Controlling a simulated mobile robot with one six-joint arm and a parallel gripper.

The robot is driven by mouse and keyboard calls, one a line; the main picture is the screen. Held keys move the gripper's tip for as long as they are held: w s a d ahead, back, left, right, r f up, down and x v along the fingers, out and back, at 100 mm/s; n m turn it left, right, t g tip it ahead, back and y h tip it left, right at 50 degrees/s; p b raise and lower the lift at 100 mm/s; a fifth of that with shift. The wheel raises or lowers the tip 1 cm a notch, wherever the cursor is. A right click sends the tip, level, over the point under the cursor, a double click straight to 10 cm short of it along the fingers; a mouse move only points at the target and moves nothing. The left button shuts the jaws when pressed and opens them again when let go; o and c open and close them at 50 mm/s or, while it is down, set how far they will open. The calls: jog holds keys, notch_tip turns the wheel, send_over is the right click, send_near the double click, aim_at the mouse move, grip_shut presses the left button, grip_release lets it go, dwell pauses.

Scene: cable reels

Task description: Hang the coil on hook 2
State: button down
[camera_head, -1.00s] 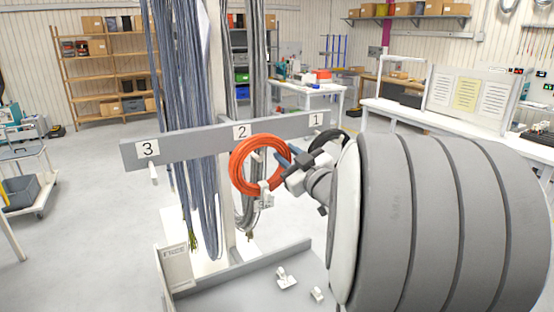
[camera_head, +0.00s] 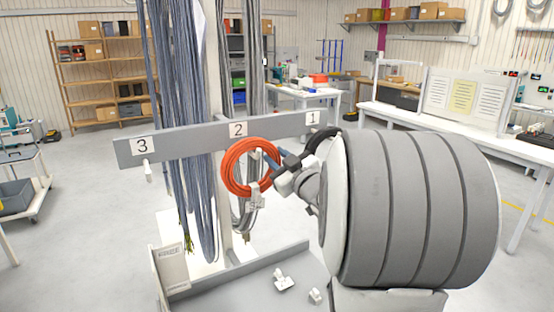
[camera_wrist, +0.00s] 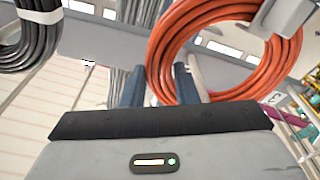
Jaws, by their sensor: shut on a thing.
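The orange coil (camera_head: 229,174) hangs upright in front of the grey hook board (camera_head: 185,143), just below label 2 (camera_head: 237,130). My gripper (camera_head: 271,160) is shut on the coil's right side. In the wrist view the orange coil (camera_wrist: 157,62) passes between my blue-grey fingers (camera_wrist: 160,88). A pale peg, seemingly hook 2 (camera_wrist: 200,76), shows within the ring. I cannot tell whether the coil rests on it. A pale clip with a tag (camera_head: 256,199) is at the coil's bottom.
A black coil (camera_head: 325,141) hangs by label 1 (camera_head: 313,118), close to my arm; it also shows in the wrist view (camera_wrist: 28,45). The hook 3 peg (camera_head: 148,172) is bare. A grey tray (camera_head: 235,277) lies below.

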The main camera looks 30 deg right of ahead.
jog(key=c, duration=1.1)
grip_release()
jog(key=shift+o, duration=0.7)
jog(key=o, duration=0.5)
jog(key=shift+o, duration=0.2)
jog(key=s, duration=1.1)
jog(key=shift+d, duration=0.15)
